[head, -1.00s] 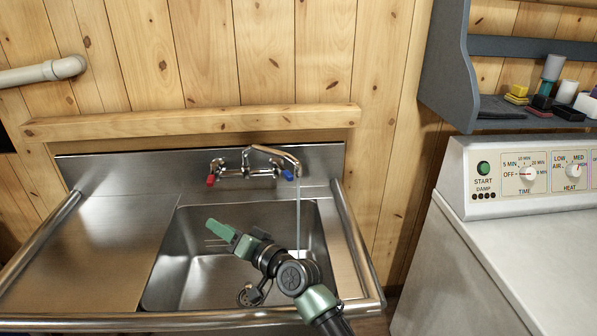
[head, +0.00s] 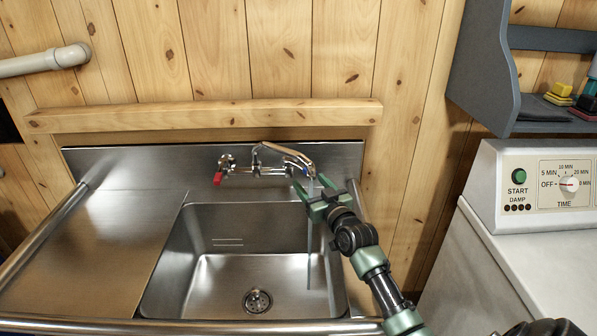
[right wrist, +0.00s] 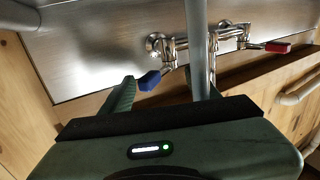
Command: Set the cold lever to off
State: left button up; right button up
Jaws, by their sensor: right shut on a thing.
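The chrome wall tap (head: 270,160) stands over a steel sink. Its red lever (head: 218,179) points down at the left. The blue cold lever (right wrist: 150,80) shows in the right wrist view, beside the green finger; in the head view it is mostly hidden by my gripper and the spout. My right gripper (head: 314,188) is at the tap's right end, by the spout tip, and is shut on the cold lever, though its fingers look spread in the head view. A thin water stream (head: 309,245) falls into the basin. My left gripper is not in view.
The steel sink basin (head: 225,275) is empty, with a drain (head: 257,300). A wooden ledge (head: 200,116) runs above the tap. A white dryer (head: 520,260) and a blue-grey shelf (head: 490,90) stand at the right. A pipe (head: 50,66) is at the upper left.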

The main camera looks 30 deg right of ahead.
aim_at(291, 167)
jog(key=w, duration=0.1)
jog(key=w+r, duration=0.1)
jog(key=w, duration=0.1)
jog(key=shift+w+r, duration=0.2)
jog(key=shift+r, duration=0.05)
jog(key=w, duration=0.1)
jog(key=w+a, duration=0.1)
jog(key=w, duration=0.1)
jog(key=w+f, duration=0.1)
jog(key=shift+w+a, duration=0.2)
jog(key=shift+a, duration=0.2)
jog(key=shift+s+d, duration=0.5)
jog(key=shift+d, duration=0.05)
jog(key=shift+w, duration=0.1)
grip_shut()
jog(key=shift+f, duration=0.2)
